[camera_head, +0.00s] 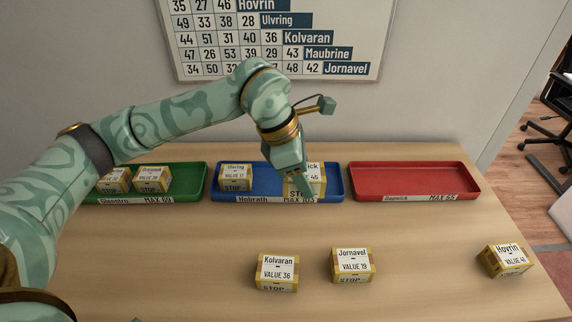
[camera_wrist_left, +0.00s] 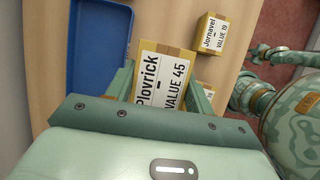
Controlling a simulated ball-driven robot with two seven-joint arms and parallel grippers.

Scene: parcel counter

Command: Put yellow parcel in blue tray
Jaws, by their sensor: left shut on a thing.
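A yellow parcel labelled Plovrick, value 45 (camera_head: 316,182), is held in my left gripper (camera_head: 302,180), which is shut on it. The left wrist view shows its label up close (camera_wrist_left: 163,78) between the fingers. In the head view it appears over the right part of the blue tray (camera_head: 268,198); whether it touches the tray floor cannot be told. A parcel labelled Ulvring, value 17 (camera_head: 236,178), sits in the left part of that tray. Mint parts of my body show at the right of the wrist view; the right gripper's jaws cannot be made out.
A green tray (camera_head: 190,184) with two parcels stands left of the blue one. An empty red tray (camera_head: 412,180) stands right. Parcels Kolvaran (camera_head: 277,272), Jornavel (camera_head: 353,265) and Hovrin (camera_head: 505,260) lie on the wooden counter (camera_head: 180,260) in front. A chart hangs behind.

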